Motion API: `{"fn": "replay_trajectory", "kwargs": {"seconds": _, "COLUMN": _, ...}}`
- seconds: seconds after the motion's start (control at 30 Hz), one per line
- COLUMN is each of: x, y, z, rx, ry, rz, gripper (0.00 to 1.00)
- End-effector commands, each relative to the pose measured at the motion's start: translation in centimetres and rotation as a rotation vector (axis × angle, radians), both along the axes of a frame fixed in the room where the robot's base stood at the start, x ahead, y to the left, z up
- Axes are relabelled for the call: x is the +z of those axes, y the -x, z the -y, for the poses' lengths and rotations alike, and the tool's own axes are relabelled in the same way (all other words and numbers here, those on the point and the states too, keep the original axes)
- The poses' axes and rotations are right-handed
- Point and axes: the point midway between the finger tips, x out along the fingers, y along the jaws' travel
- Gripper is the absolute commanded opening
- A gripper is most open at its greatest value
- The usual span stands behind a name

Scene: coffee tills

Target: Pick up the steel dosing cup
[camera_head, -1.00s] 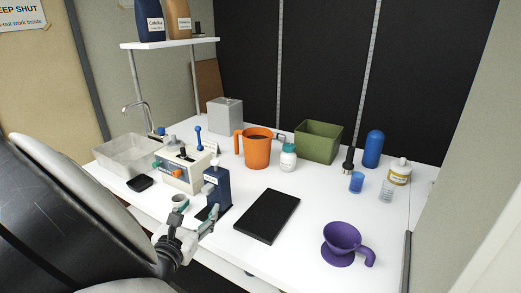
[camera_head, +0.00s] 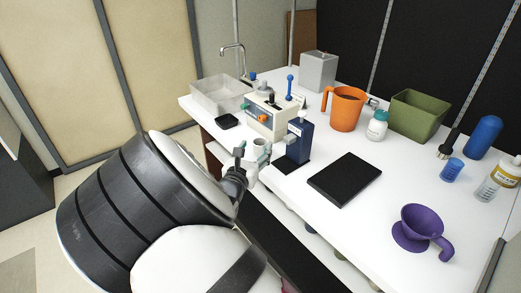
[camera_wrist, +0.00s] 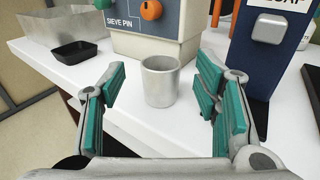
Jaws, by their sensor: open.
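The steel dosing cup (camera_wrist: 160,84) is a plain grey cylinder, open at the top. It stands upright on the white counter in the wrist view, near the counter's front edge, in front of a cream machine (camera_wrist: 150,28) marked "SIEVE PIN". My gripper (camera_wrist: 158,98) is open, its two green-padded fingers apart to the left and right of the cup, with gaps on both sides. In the head view my gripper (camera_head: 254,158) is at the counter's front edge, beside the cup (camera_head: 260,146), which is small and partly hidden there.
A dark blue dispenser (camera_wrist: 268,40) stands close to the right finger. A small black tray (camera_wrist: 75,50) and a clear bin (camera_wrist: 62,28) are at the left. A black mat (camera_head: 345,180) lies to the right, with a purple dripper (camera_head: 422,222) beyond it.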

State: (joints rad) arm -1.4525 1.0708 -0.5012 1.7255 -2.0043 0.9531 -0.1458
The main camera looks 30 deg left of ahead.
Motion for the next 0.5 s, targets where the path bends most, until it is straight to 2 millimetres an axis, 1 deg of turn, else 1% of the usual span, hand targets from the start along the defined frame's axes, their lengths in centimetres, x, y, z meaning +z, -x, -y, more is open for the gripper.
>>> {"fn": "replay_trajectory", "kwargs": {"seconds": 0.1, "x": -0.4, "y": -1.8, "z": -0.2, "rx": -0.003, "ry": 0.000, "rz": 0.001, "gripper": 0.57}}
{"fn": "replay_trajectory", "kwargs": {"seconds": 0.3, "x": -0.6, "y": -4.2, "z": -0.7, "rx": -0.002, "ry": 0.000, "rz": 0.000, "gripper": 0.57}}
{"fn": "replay_trajectory", "kwargs": {"seconds": 0.5, "x": -0.6, "y": -4.6, "z": -0.9, "rx": -0.001, "ry": 0.000, "rz": -0.001, "gripper": 0.57}}
